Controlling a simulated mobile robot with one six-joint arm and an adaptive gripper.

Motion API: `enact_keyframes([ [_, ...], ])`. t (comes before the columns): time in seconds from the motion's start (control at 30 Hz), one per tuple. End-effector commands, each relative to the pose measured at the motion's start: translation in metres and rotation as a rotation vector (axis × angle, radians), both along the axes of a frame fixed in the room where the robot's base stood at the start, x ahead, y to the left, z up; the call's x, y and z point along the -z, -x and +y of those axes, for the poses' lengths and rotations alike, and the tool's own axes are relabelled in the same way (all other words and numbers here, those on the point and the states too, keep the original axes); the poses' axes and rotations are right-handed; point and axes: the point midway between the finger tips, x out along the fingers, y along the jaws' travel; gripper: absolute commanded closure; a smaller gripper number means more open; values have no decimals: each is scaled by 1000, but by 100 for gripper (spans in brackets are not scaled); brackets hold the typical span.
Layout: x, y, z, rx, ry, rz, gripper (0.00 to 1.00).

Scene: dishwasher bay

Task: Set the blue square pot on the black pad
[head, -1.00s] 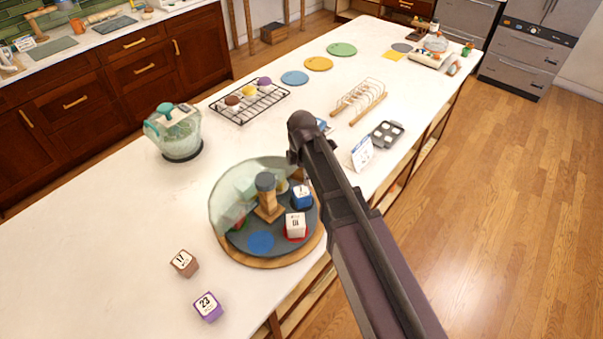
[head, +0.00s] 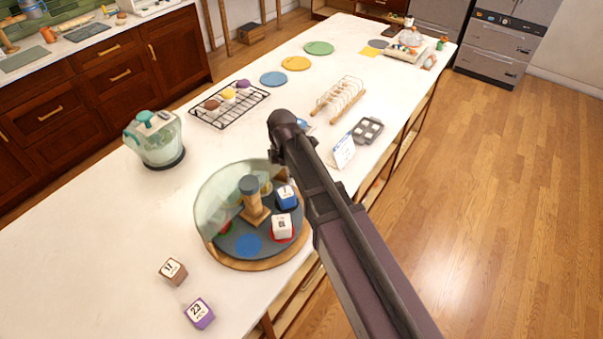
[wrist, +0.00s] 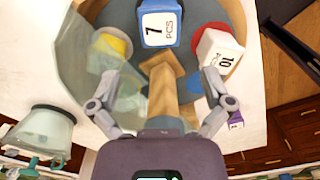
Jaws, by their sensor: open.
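The blue square pot (head: 286,197), labelled 7, stands on the round turntable (head: 262,264), behind the white pot. In the wrist view the blue pot (wrist: 158,35) is at the top centre, beyond the wooden post. My gripper (wrist: 160,84) is open and empty, its fingers spread on either side of the post and short of the blue pot. I cannot tell a black pad for certain; a dark grey round pad (head: 378,44) lies at the counter's far end.
A clear curved cover (head: 215,198) shields the turntable's left and back. The post (head: 252,205) stands mid-turntable. A white pot (head: 282,226) sits on a red pad, near an empty blue spot (head: 248,246). Brown (head: 173,271) and purple (head: 199,313) pots stand on the counter.

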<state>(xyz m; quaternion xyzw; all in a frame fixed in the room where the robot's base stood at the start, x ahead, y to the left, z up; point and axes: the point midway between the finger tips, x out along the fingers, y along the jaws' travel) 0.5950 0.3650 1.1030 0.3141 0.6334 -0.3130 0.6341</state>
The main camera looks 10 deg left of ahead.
Motion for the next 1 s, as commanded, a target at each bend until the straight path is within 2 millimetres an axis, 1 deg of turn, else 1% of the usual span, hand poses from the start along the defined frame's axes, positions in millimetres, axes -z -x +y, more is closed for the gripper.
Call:
enact_keyframes([
  [0.27,0,0,-3,15,0,0,0],
  [0.37,0,-1,-13,60,0,0,0],
  [0.47,0,-3,-31,151,0,0,0],
  [0.57,0,-5,-57,288,0,0,0],
  [0.67,0,-7,-90,463,1,1,0],
  [0.8,0,-6,-140,741,0,1,0],
  [0.87,0,-4,-161,862,0,1,0],
  [1.0,0,3,-209,1142,0,1,0],
])
